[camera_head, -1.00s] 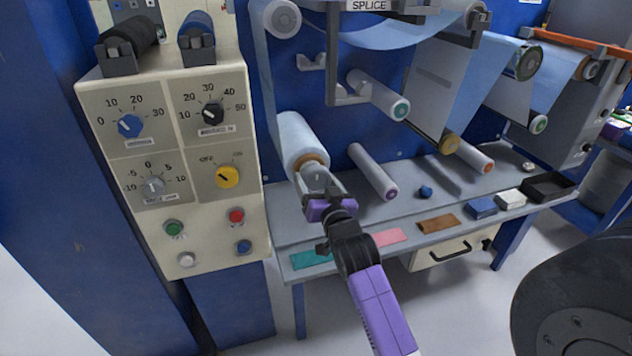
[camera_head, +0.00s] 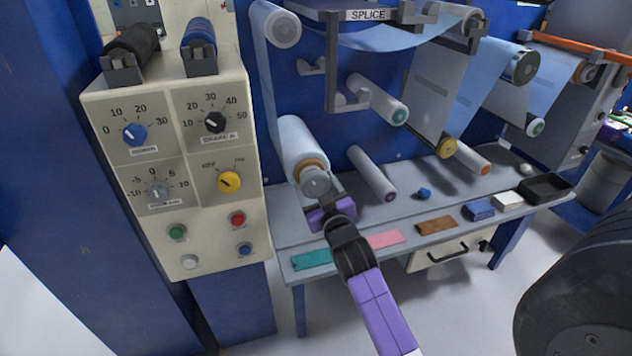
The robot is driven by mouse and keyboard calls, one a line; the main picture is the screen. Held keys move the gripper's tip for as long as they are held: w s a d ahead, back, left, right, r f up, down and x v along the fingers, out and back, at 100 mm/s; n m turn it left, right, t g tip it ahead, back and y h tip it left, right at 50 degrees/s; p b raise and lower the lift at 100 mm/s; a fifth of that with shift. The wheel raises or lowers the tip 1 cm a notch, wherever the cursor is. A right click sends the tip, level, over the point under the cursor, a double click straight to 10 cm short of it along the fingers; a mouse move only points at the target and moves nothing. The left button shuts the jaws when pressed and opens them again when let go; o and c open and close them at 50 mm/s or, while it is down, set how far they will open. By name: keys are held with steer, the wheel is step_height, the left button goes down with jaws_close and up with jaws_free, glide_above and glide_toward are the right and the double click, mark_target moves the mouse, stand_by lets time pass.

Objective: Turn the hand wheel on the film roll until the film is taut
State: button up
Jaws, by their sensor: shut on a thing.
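The film roll (camera_head: 300,142), a pale blue-white cylinder, sits at the lower left of the machine in the head view. Its grey round hand wheel (camera_head: 315,181) faces me at the near end, in front of a tan core ring (camera_head: 311,166). A pale film strip (camera_head: 265,85) runs from the upper left roller down to the roll; I cannot tell how taut it is. My gripper (camera_head: 322,199), with a purple body, is at the lower edge of the hand wheel and shut on it. The fingertips are partly hidden.
A cream control panel (camera_head: 180,225) with dials and buttons stands close on the left. A grey bench (camera_head: 300,232) lies below, with coloured pads and small blocks. A white roller (camera_head: 370,172) is just right of the gripper. A large dark round object (camera_head: 580,300) fills the lower right.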

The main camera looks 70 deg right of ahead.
steer(key=shift+n+p, duration=0.95)
steer(key=shift+n, duration=1.25)
steer(key=o, duration=1.4)
steer(key=b+v, duration=0.1)
steer(key=v, duration=0.6)
steer(key=shift+s+a, duration=0.25)
steer(key=shift+s, duration=0.05)
